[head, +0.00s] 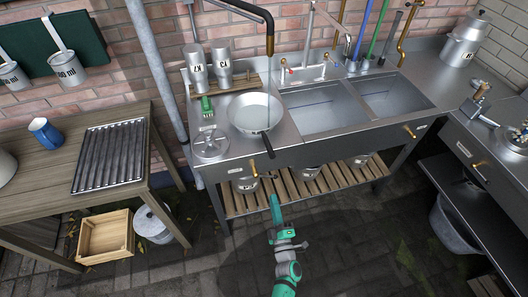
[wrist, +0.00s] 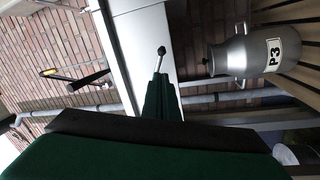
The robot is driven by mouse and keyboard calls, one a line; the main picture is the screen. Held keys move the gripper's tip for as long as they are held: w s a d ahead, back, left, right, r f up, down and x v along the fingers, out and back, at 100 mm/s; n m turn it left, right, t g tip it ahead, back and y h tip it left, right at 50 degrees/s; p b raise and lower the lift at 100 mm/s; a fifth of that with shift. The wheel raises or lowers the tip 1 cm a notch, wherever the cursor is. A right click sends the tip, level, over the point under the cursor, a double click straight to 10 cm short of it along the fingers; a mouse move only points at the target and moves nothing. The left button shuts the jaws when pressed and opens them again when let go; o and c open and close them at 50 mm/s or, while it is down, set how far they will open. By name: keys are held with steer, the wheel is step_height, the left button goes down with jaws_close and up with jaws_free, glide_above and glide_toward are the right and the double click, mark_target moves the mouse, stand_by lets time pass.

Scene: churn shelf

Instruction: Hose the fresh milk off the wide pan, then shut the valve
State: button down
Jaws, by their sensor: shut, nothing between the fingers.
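The wide pan (head: 248,104) sits on the left of the steel sink counter, its black handle toward the front. Pale liquid covers its inside; I cannot tell milk from water. A dark overhead pipe with a brass tip (head: 270,45) hangs above it, and a thin pale line runs down from the tip to the pan. A brass lever (head: 252,167) is on the counter's front panel below the pan; a knobbed lever (wrist: 161,52) shows in the wrist view. My gripper (head: 274,197) is shut and empty, just in front of and below the panel. Its green fingers (wrist: 158,78) point toward the lever.
A second brass lever (head: 409,131) is farther right. Two sink basins (head: 322,108) lie right of the pan. A slatted shelf (head: 300,192) below holds cans, including one marked P3 (wrist: 255,52). The paved floor ahead is clear. A wooden table (head: 40,185) stands left.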

steer(key=s+f+n+g+y, duration=0.15)
steer(key=s+f+n, duration=0.25)
steer(key=n, duration=1.3)
steer(key=w+a+r, duration=0.2)
steer(key=w+r, duration=0.2)
steer(key=w, duration=0.7)
steer(key=shift+n, duration=0.3)
steer(key=shift+w+d+h, duration=0.15)
steer(key=shift+d+h, duration=0.05)
steer(key=shift+h, duration=0.25)
steer(key=shift+r, duration=0.1)
